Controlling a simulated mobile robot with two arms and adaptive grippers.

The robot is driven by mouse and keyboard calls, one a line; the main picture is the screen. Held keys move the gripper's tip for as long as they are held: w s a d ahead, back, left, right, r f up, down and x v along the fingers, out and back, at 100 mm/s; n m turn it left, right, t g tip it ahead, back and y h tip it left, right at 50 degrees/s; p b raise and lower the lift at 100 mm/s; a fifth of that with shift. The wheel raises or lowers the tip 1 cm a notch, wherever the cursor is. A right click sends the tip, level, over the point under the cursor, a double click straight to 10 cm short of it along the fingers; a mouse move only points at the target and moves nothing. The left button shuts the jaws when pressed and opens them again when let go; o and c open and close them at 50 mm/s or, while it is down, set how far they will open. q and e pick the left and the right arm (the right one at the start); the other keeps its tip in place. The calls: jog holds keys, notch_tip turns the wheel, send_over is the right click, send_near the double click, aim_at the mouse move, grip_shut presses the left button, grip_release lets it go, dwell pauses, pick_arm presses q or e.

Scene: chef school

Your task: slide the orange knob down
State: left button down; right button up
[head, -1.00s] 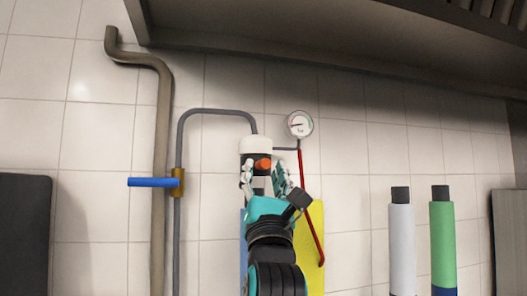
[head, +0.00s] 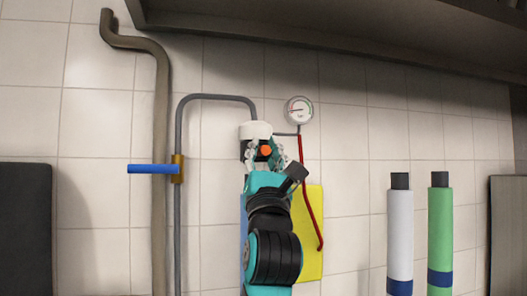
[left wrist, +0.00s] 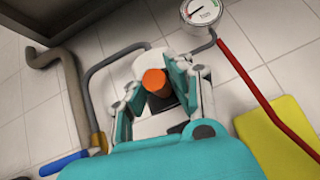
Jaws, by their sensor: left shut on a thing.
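The orange knob (head: 266,150) sits on a dark slot in the front of a white-capped cylinder (head: 255,130) on the wall. It also shows in the left wrist view (left wrist: 156,82), near the top of the slot, just below the white cap. My left gripper (head: 264,152) comes up from below. Its teal and white fingers are shut on the knob, one on each side, as the left wrist view shows too (left wrist: 158,88). The lower part of the cylinder is hidden behind the gripper. My right gripper is not in view.
A gauge (head: 299,109) and a red lever (head: 308,205) are close on the right, with a yellow board (head: 311,230) below. A blue handle (head: 150,169) and grey pipes are on the left. A dark hood (head: 330,45) overhangs above.

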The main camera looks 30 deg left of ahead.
pick_arm(q)
jog(key=f+b, duration=0.3)
jog(key=f, duration=0.2)
jog(key=shift+w+f, duration=0.1)
jog(key=shift+w, duration=0.1)
jog(key=c, duration=1.5)
grip_release()
jog(key=shift+s, duration=0.1)
jog(key=o, duration=0.3)
jog(key=shift+s, duration=0.15)
